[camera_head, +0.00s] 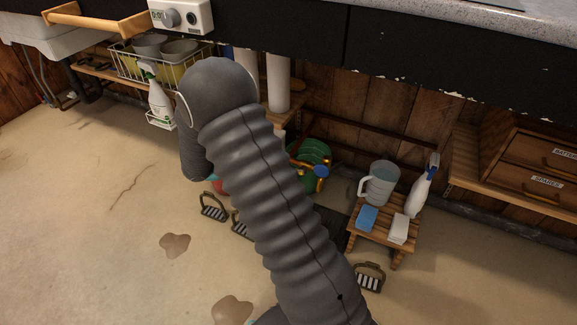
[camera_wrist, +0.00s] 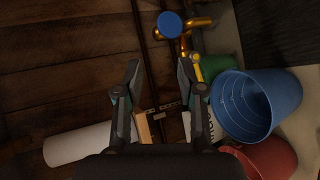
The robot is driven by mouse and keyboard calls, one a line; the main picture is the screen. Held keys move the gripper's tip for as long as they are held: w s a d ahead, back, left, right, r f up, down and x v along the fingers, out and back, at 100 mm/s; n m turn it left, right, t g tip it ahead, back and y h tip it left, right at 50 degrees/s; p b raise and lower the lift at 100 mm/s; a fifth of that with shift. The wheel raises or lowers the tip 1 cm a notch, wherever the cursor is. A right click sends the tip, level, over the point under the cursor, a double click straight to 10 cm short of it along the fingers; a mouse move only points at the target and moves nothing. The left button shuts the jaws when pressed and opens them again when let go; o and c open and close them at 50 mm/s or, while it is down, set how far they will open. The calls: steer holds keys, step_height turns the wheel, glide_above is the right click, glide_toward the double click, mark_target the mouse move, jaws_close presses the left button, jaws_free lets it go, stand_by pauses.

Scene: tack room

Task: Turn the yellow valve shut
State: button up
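The yellow valve (camera_wrist: 197,68) shows in the wrist view as a small yellow handle on copper-coloured pipework, just right of my gripper's right fingertip. I cannot tell whether the finger touches it. A round blue handle (camera_wrist: 170,25) sits on the same pipework, farther up the picture. My gripper (camera_wrist: 158,68) is open, its two fingers well apart with nothing between them but the wall and dark pipes behind. In the head view my arm hides the gripper and most of the valve area; a blue handle (camera_head: 321,171) shows just right of the arm.
In the wrist view a blue bucket (camera_wrist: 262,104) and a red bucket (camera_wrist: 268,158) stand close on the right, and a white roll (camera_wrist: 78,143) lies at left. In the head view a green hose (camera_head: 313,150) and a small wooden stool (camera_head: 382,237) with a jug stand right of my arm.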

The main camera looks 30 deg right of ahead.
steer(key=w+a+f+n+t+h+p, duration=0.1)
steer(key=w+f+n+t+h, duration=0.15)
steer(key=f, duration=0.45)
steer(key=w+a+f+n+t+h+p, duration=0.1)
steer(key=w+a+f+t, duration=0.1)
steer(key=w+f+t, duration=0.3)
steer(key=d, duration=0.4)
steer(key=w+d+f+g, duration=0.1)
steer(key=d, duration=0.4)
steer(key=w+d+f+g, duration=0.1)
steer(key=d, duration=0.3)
steer(key=shift+w+d+f+m+g+p, duration=0.1)
steer(key=shift+w+d+m+g+p, duration=0.05)
steer(key=shift+d+m+g+p, duration=0.15)
steer(key=shift+c, duration=0.2)
jaws_close()
steer(key=shift+a, duration=0.1)
